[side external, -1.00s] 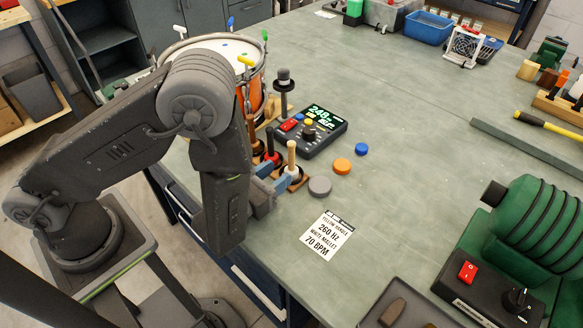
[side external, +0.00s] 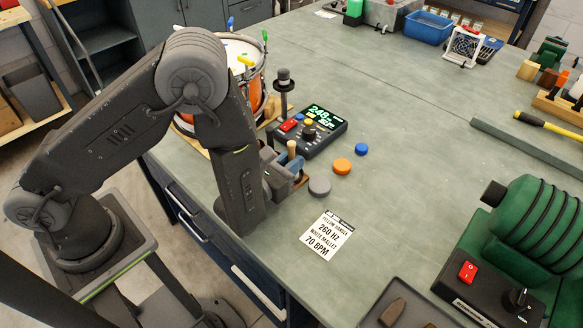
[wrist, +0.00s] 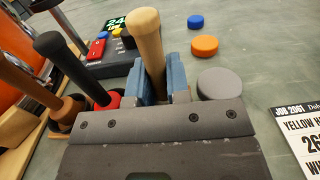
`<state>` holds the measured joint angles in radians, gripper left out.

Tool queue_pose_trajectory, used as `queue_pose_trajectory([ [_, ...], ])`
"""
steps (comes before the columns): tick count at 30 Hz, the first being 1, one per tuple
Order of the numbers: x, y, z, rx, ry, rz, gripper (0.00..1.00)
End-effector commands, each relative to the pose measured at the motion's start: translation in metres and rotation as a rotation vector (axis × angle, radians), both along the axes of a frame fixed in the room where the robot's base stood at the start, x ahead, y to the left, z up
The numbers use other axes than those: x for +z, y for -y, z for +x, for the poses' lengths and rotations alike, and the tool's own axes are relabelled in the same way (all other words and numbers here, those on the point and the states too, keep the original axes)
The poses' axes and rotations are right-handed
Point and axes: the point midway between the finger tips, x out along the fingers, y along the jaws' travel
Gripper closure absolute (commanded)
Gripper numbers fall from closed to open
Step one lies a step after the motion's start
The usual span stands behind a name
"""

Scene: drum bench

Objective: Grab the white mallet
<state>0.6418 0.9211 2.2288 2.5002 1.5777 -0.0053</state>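A mallet with a pale wooden handle (wrist: 146,38) stands upright; its head is hidden, so I cannot see whether it is white. Its pale handle also shows in the side view (side external: 291,150). My gripper (wrist: 160,82) has its blue fingers on both sides of this handle, low down. The fingers look open, spread about as wide as before; contact with the handle is unclear. To its left in the wrist view stand a black handle (wrist: 62,58) with a red base and a brown handle (wrist: 28,70).
A control box (side external: 312,130) with a lit display stands just behind the mallets, with a drum (side external: 255,85) to its left. Grey (side external: 319,186), orange (side external: 342,166) and blue (side external: 361,149) discs lie to the right. A printed card (side external: 327,236) lies in front; the bench middle is clear.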

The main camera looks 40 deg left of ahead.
Motion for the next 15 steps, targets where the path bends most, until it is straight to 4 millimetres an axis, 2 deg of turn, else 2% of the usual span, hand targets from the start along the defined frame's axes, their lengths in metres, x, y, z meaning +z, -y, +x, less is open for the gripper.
queue_pose_trajectory([
  [1,-0.0001,0.0,-0.0001,0.0,0.0,0.0,0.89],
  [5,-0.0002,0.0,-0.0001,0.0,-0.001,0.0,1.0],
  [15,0.0011,0.0001,-0.0001,0.0,0.0,0.0,1.0],
])
